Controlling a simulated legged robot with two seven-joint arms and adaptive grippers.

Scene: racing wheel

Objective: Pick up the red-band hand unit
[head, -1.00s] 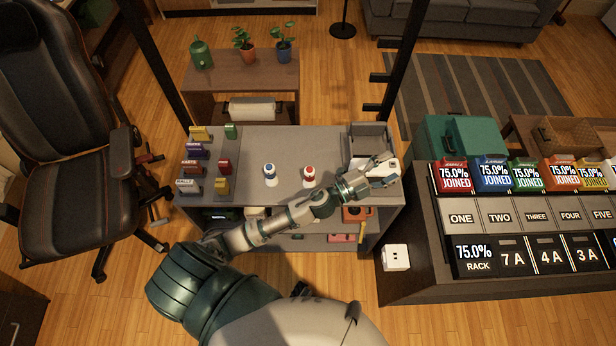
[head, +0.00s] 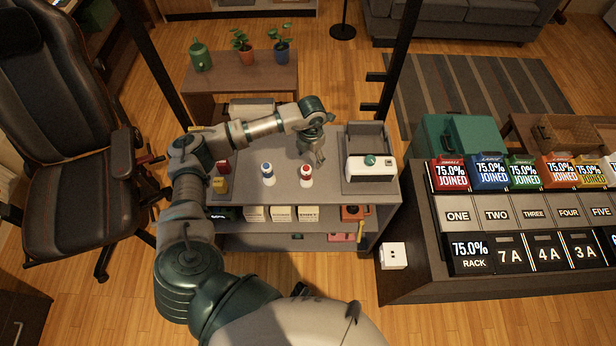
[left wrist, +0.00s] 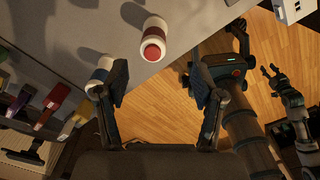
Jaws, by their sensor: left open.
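The red-band hand unit (head: 306,175) is a small white upright unit with a red band, standing on the grey table. In the left wrist view its red top (left wrist: 152,51) shows above and ahead of the gap between the fingers. My left gripper (head: 314,158) hangs down just behind it in the head view, open and empty. Its spread fingers (left wrist: 160,88) do not touch the unit. A similar blue-band unit (head: 268,174) stands to the left and is partly hidden by a finger in the left wrist view. What seems to be my right gripper (left wrist: 277,84) shows small at the right there.
A grey holder with a white box (head: 370,170) stands at the table's right end. Red and yellow boxes (head: 221,184) stand at the left, partly behind my arm. Lower shelves hold cream boxes (head: 281,214). Black upright posts (head: 402,60) flank the table.

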